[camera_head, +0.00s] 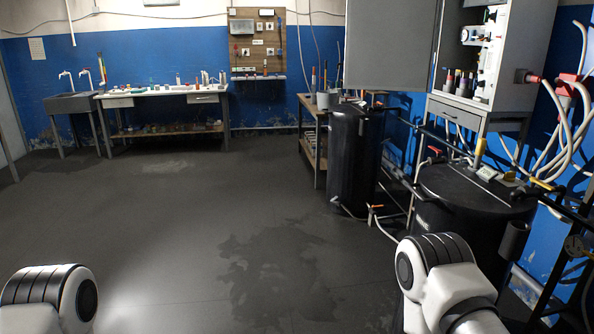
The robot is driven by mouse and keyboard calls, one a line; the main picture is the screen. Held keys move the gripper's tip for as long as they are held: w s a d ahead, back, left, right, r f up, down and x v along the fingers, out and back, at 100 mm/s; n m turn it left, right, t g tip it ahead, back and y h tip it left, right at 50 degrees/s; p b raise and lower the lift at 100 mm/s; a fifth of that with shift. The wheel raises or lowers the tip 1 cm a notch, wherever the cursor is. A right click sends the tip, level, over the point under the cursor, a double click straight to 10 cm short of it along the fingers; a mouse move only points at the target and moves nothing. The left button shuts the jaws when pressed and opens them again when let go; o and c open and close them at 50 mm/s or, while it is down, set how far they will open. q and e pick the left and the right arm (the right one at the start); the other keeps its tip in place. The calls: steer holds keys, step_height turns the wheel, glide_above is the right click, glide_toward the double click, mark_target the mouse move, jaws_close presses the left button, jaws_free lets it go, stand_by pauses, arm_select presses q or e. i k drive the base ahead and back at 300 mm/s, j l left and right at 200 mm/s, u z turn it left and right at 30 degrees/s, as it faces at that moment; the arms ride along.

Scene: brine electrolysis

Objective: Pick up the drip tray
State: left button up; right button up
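I cannot make out a drip tray in the head view. Only parts of my two arms show, at the bottom left and the bottom right. Both of my grippers are outside the picture, so their state does not show. My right arm covers part of the floor in front of the large black tank (462,222) on the right.
A black cylinder (352,158) stands beside a wooden shelf unit (313,150). A grey cabinet (480,60) with hoses is at the right. A workbench (160,94) and sink (72,103) line the back wall. The middle floor (150,215) is clear, with dark damp-looking patches.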

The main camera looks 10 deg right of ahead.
mark_target(480, 101)
steer(key=i+z, duration=0.1)
steer(key=i, duration=0.5)
steer(key=i+z, duration=0.1)
steer(key=i, duration=0.55)
steer(key=i+z, duration=0.1)
steer(key=i, duration=0.5)
steer(key=i+j+z, duration=0.1)
steer(key=i, duration=0.55)
steer(key=i+j+z, duration=0.1)
steer(key=i+j, duration=0.15)
steer(key=i, duration=0.35)
